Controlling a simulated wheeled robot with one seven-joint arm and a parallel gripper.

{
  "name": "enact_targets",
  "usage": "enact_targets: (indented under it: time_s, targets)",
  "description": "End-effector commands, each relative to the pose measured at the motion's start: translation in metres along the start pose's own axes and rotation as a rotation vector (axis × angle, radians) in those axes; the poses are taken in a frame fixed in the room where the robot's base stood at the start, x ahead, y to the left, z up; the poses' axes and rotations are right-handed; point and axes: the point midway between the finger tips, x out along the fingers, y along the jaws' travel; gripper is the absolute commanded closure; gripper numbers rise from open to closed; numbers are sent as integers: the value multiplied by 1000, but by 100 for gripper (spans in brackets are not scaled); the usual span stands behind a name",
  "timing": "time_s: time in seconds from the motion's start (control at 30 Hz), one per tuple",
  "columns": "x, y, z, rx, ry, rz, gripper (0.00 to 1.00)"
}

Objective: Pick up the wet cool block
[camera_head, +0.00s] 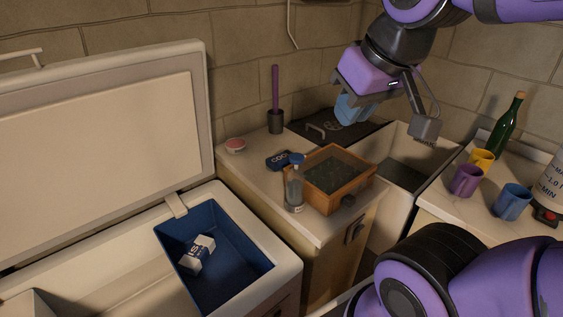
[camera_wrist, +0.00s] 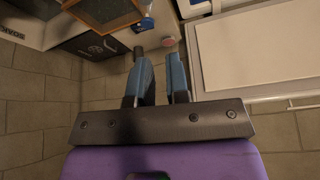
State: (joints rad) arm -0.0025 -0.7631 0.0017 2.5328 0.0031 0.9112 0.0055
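A dark blue block with white "COOL" lettering (camera_head: 280,160) lies flat on the counter, beside the wooden box. Its blue shape shows small near the top of the wrist view (camera_wrist: 146,23). A second, white and blue lettered block (camera_head: 198,254) lies tilted in the blue bin (camera_head: 236,290) inside the open chest. I cannot tell from the surfaces which block is wet.
A clear bottle (camera_head: 294,190) and a wooden box (camera_head: 340,178) stand by the COOL block. A sink (camera_head: 405,172) lies right, with cups and a green bottle (camera_head: 509,125) beyond. The chest lid (camera_head: 100,150) is raised.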

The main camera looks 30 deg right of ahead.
Motion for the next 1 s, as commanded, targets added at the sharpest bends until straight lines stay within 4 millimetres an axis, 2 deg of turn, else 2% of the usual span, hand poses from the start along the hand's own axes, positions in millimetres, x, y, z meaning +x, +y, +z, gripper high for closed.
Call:
enact_targets:
  time_s: [0.03,0.17,0.3,0.33,0.67,0.87,1.0]
  targets:
    - [1,0,-2,6,-4,-3,72]
    - [5,1,-18,53,-28,-27,43]
    - [16,5,-50,157,-76,-66,10]
    - [19,6,-57,181,-89,-74,6]
    - [70,23,-134,459,-210,-119,6]
    - [114,36,-176,626,-276,-110,6]
    - [150,46,-201,737,-317,-88,6]
